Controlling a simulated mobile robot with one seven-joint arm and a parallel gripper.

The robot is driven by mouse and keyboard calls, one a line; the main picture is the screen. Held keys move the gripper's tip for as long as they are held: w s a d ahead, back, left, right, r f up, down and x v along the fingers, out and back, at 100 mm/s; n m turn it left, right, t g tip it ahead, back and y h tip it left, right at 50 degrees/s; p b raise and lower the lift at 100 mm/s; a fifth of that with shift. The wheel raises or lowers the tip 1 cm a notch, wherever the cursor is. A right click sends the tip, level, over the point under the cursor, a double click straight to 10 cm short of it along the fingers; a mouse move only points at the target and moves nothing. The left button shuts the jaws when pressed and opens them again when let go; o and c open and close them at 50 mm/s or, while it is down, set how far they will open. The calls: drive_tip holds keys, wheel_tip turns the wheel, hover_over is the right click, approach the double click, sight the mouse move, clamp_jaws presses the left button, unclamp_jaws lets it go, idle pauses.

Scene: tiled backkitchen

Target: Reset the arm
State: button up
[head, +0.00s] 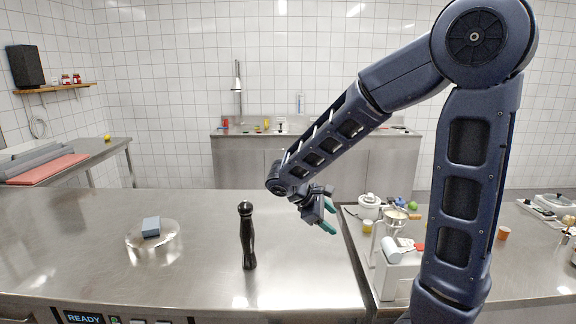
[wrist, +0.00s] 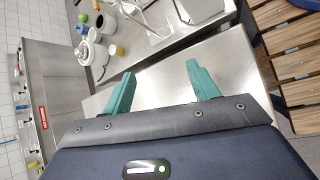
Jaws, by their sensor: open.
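My gripper (head: 328,216) hangs at the end of my bent arm, above the right part of the steel counter. Its two teal fingers point right and downward in the head view. In the wrist view the fingers of my gripper (wrist: 162,90) are spread apart, with nothing between them. The gripper touches nothing that I can see.
A black pepper mill (head: 247,238) stands upright on the counter (head: 190,280), left of my gripper. A blue-grey block (head: 151,227) rests on a round clear stand (head: 140,246). A white pot (head: 369,207) and other kitchenware crowd the right counter.

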drive_tip(key=s+d+r+m+t+y, duration=0.1)
drive_tip(key=s+d+r+m+y, duration=0.3)
drive_tip(key=d+m, duration=0.3)
drive_tip(key=s+d+r+m+y, duration=0.4)
drive_tip(key=s+d+r+m, duration=0.1)
drive_tip(key=d+m, duration=0.3)
drive_tip(key=shift+s+d+r+t, duration=0.3)
drive_tip(key=shift+s+d+t, duration=0.1)
drive_tip(key=shift+s, duration=0.5)
